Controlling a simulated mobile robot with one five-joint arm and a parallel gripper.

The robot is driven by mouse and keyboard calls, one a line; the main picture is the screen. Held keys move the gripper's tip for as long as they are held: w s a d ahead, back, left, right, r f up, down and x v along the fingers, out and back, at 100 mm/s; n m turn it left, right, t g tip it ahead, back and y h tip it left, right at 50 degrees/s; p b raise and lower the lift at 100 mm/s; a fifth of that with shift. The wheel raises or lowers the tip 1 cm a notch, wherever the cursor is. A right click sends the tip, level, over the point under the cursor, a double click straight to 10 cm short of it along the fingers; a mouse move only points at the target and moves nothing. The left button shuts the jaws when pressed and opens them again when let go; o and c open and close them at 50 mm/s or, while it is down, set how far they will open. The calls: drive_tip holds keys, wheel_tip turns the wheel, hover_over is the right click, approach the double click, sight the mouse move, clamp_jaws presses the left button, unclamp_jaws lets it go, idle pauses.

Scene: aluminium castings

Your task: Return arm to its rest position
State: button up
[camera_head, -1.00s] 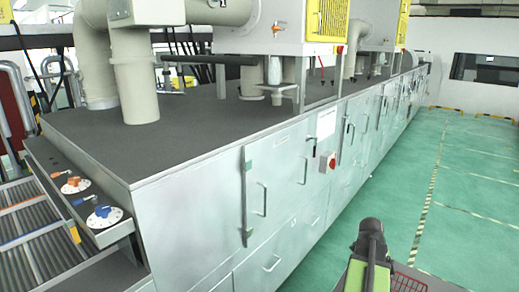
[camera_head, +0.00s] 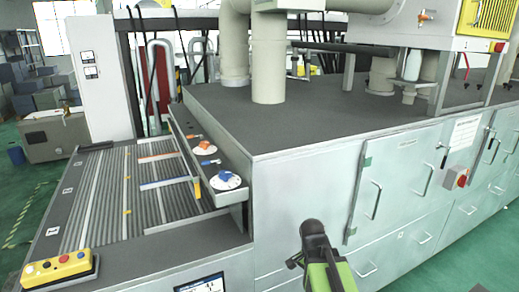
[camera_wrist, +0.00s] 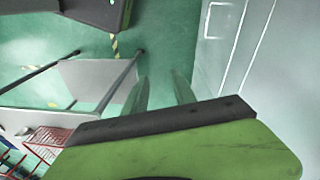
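My gripper (camera_wrist: 160,78) shows in the wrist view. Its two grey fingers stand apart, with only green floor between them, so it is open and empty. In the head view my black and green arm shows folded at the bottom centre, in front of the grey machine's cabinet front (camera_head: 290,200). The fingertips are hidden in that view. No object is near the fingers.
Left of the cabinet is a roller conveyor (camera_head: 95,205) with a yellow button box (camera_head: 58,270) at its front corner. A ledge (camera_head: 240,195) with two dials runs beside it. Green floor (camera_head: 440,278) is free at lower right.

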drive_tip(key=a+n, duration=0.2)
drive_tip(key=n, duration=0.1)
drive_tip(key=a+n+y, duration=0.1)
drive_tip(key=a+n, duration=0.1)
drive_tip(key=n, duration=0.2)
drive_tip(key=a+n, duration=0.1)
drive_tip(key=n, duration=0.3)
drive_tip(key=shift+s+a+f+y, duration=0.2)
drive_tip(key=shift+a+y, duration=0.1)
drive_tip(key=shift+a, duration=0.1)
